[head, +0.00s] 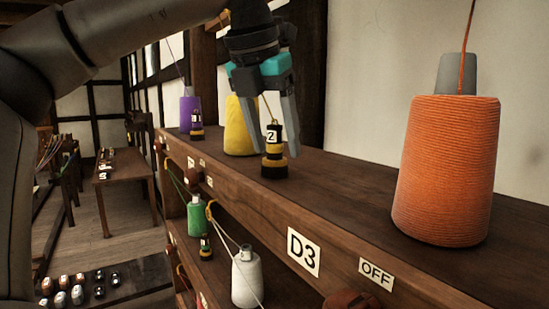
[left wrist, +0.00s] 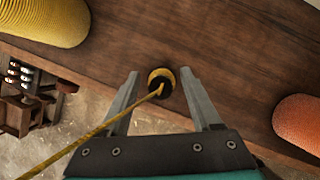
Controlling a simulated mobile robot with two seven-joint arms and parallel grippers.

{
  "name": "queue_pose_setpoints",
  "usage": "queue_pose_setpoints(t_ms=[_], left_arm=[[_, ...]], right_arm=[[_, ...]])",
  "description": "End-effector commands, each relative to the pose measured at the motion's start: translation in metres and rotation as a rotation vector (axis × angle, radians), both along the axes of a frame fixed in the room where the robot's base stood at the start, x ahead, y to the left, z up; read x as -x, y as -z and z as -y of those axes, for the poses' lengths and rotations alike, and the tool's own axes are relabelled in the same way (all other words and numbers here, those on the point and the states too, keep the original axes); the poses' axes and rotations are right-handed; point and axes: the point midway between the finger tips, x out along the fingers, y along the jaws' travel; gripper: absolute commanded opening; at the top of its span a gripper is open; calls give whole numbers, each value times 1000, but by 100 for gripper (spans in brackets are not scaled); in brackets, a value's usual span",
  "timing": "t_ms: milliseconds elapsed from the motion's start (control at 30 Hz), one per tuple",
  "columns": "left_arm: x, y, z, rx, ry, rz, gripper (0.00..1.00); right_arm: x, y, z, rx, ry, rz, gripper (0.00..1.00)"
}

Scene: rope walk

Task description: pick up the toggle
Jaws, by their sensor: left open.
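The toggle (head: 274,158) is a small black and yellow piece with a white label "2". It stands upright on the dark wooden top of the rack, with a thin yellow cord rising from its upper end. My left gripper (head: 279,143) is open above and around its upper part, pointing down. In the left wrist view the toggle (left wrist: 160,80) lies between the two open fingertips (left wrist: 160,74), with a visible gap on each side. Its cord runs to the lower left there. My right gripper is not in view.
A big orange spool (head: 446,170) stands at right on the rack top (head: 345,190). A yellow spool (head: 240,128) is close behind the toggle, and a purple spool (head: 187,113) with another small black and yellow piece (head: 196,128) is farther left. Green (head: 196,217) and white (head: 246,278) spools sit below.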

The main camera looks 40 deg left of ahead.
Motion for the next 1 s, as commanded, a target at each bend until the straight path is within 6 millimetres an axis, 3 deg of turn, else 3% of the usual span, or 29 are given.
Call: queue_pose_setpoints(t_ms=[233,800,1000], left_arm=[[-1,1,0,0,1,0,64],[0,1,0,-1,1,-1,0],[0,1,0,-1,1,-1,0]], right_arm=[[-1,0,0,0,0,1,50],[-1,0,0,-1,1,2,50],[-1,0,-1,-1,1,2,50]])
